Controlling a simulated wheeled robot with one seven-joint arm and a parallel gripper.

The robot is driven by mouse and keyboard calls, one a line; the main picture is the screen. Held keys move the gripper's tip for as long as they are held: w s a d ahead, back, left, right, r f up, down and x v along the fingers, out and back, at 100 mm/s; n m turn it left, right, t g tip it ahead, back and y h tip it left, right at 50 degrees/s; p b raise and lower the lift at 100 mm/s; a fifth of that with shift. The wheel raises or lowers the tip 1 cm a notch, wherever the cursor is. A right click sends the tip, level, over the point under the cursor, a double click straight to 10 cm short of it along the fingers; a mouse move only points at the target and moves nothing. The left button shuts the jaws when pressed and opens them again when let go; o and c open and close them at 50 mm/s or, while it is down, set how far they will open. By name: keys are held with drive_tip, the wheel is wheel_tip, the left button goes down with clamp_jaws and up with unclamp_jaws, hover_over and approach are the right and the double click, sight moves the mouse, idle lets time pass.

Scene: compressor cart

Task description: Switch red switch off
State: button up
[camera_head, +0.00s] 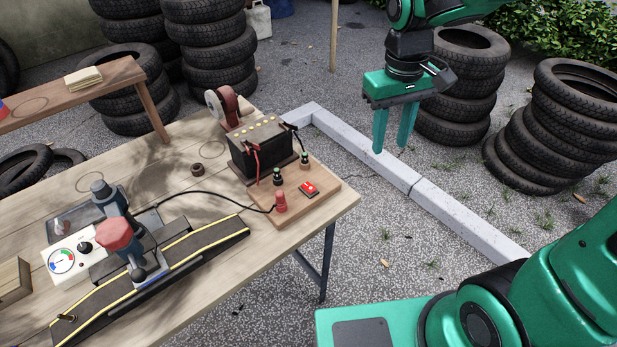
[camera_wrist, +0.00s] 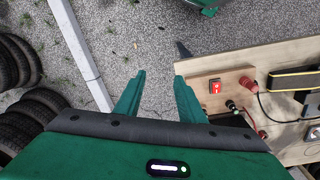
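The red switch (camera_head: 308,189) is a small red rocker on a wooden board (camera_head: 327,197) at the table's right corner. It also shows in the wrist view (camera_wrist: 215,87), right of my fingers. Which way the rocker is tipped is too small to tell. My gripper (camera_head: 393,140) is green and points down, above the ground beyond the table edge, to the right of the switch and apart from it. Its two fingers (camera_wrist: 158,90) stand apart with nothing between them.
A black battery (camera_head: 262,150) with cables stands behind the switch. Red and dark terminals (camera_head: 281,202) stand close to the switch on the board. Tyre stacks (camera_head: 462,85) stand behind my gripper.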

sight(309, 186)
drive_tip(key=w+a+f+n, duration=0.1)
drive_tip(key=a+n, duration=0.1)
drive_tip(key=a, duration=0.6)
drive_tip(key=w+a+f+n, duration=0.1)
drive_tip(key=a+f+n, duration=0.1)
drive_tip(key=a, duration=0.7)
drive_tip(key=shift+y, duration=0.3)
drive_tip(key=f, duration=1)
drive_tip(key=shift+s+d+f, duration=0.1)
drive_tip(key=shift+d+f, duration=0.05)
drive_tip(key=shift+d, duration=0.05)
clamp_jaws()
